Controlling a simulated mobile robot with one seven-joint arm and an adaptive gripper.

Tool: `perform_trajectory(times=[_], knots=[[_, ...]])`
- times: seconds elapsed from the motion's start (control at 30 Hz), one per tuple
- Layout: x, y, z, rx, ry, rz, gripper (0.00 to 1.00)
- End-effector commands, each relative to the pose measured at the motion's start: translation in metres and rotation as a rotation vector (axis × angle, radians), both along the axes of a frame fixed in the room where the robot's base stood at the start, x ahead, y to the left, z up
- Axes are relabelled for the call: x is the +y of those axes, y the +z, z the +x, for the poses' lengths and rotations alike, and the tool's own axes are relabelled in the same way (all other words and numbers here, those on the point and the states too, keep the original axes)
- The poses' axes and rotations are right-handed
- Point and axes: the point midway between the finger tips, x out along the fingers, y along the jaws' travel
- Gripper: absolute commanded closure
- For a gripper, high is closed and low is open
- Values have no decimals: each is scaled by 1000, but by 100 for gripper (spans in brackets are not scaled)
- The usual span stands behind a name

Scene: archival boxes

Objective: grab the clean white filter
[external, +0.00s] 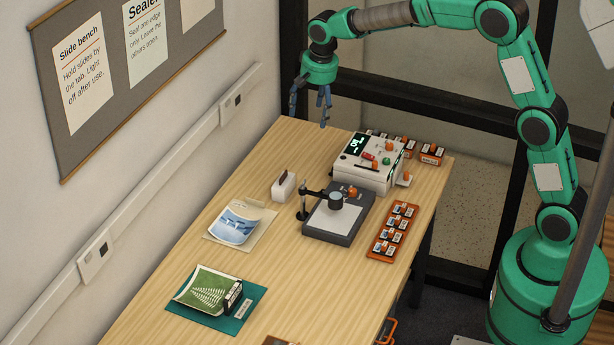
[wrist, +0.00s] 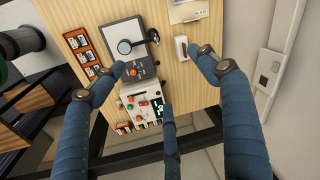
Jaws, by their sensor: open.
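A small white block with a dark strip on top (external: 284,187) stands on the bench left of the magnifier stand. It also shows in the wrist view (wrist: 181,51), near the tip of the right-hand finger. It is the only loose, plain white item I can pick out; I cannot tell if it is the filter. My gripper (external: 311,106) is open and empty, high above the bench's far end, with its blue fingers spread. In the wrist view the fingers (wrist: 160,78) reach in from the bottom and sides.
A white instrument (external: 368,160) with a lit display and orange knobs stands at the far end. Before it is a dark light plate with a magnifier (external: 335,216). An orange slide tray (external: 394,231) lies right. A blue print (external: 237,224) and green folder (external: 210,289) lie nearer.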

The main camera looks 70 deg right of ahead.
Motion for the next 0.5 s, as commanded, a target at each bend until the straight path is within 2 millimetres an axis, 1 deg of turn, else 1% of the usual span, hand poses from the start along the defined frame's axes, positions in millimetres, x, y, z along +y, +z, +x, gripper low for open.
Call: perform_trajectory(times=[0.03, 0.1, 0.27, 0.5], knots=[[-5, -11, 10, 10, -23, 4, 26], [-12, -25, 23, 20, -57, 10, 26], [-27, -58, 49, 44, -135, 23, 26], [-49, -114, 83, 79, -252, 40, 26]])
